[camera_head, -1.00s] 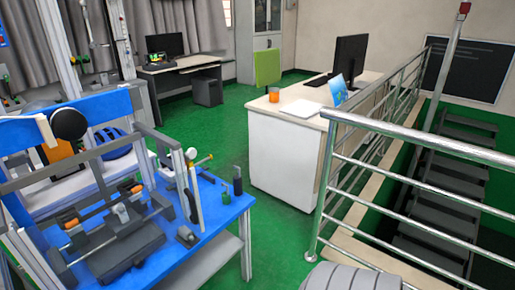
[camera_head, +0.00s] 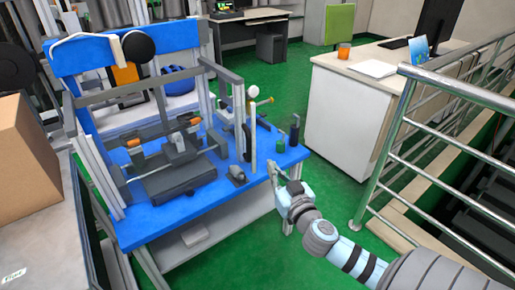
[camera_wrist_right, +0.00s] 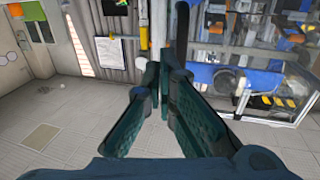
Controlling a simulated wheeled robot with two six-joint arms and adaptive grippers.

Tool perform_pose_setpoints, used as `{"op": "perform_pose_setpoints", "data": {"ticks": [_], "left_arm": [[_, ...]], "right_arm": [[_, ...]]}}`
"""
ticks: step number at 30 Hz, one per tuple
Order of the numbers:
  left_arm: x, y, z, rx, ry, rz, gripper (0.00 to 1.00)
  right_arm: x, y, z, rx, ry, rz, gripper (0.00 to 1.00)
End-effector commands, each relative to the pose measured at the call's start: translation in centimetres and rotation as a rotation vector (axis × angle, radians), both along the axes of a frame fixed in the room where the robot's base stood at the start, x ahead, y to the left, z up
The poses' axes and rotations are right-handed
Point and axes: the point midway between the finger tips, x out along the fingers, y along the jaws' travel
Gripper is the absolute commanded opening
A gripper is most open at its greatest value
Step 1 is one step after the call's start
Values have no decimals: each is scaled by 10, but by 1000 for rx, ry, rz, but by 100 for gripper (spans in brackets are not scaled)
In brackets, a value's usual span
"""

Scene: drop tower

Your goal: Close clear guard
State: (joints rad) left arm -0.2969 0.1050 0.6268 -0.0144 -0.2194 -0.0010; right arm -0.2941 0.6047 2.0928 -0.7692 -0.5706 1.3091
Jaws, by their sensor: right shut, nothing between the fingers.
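The clear guard is hard to make out in the head view. A grey-framed structure (camera_head: 122,95) stands around the drop tower machine on the blue table, and I cannot tell which part of it is the guard or how far it is closed. In the right wrist view a see-through panel (camera_wrist_right: 262,104) with a pale frame shows at the right. My right gripper (camera_head: 276,172) is at the table's right front corner, apart from the frame. Its fingers (camera_wrist_right: 160,78) are shut and empty. My left gripper is not in view.
The blue table (camera_head: 140,229) carries a dark base block (camera_head: 180,178) and small upright tools near its right end (camera_head: 281,142). A cardboard box (camera_head: 22,160) stands at the left. A metal railing (camera_head: 400,130) runs along the right. Green floor lies between.

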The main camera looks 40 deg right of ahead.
Motion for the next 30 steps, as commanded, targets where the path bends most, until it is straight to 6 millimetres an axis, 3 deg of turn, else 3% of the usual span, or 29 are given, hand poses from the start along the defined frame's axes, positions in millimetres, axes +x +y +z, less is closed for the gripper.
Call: {"op": "perform_pose_setpoints", "data": {"ticks": [15, 21, 30], "left_arm": [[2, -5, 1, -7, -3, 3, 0], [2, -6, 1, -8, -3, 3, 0], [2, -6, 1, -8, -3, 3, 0]], "right_arm": [[101, -27, 0, 3, 1, -1, 0], [115, -31, 0, 1, 2, 1, 0], [116, -31, -1, 1, 2, 1, 0]]}}
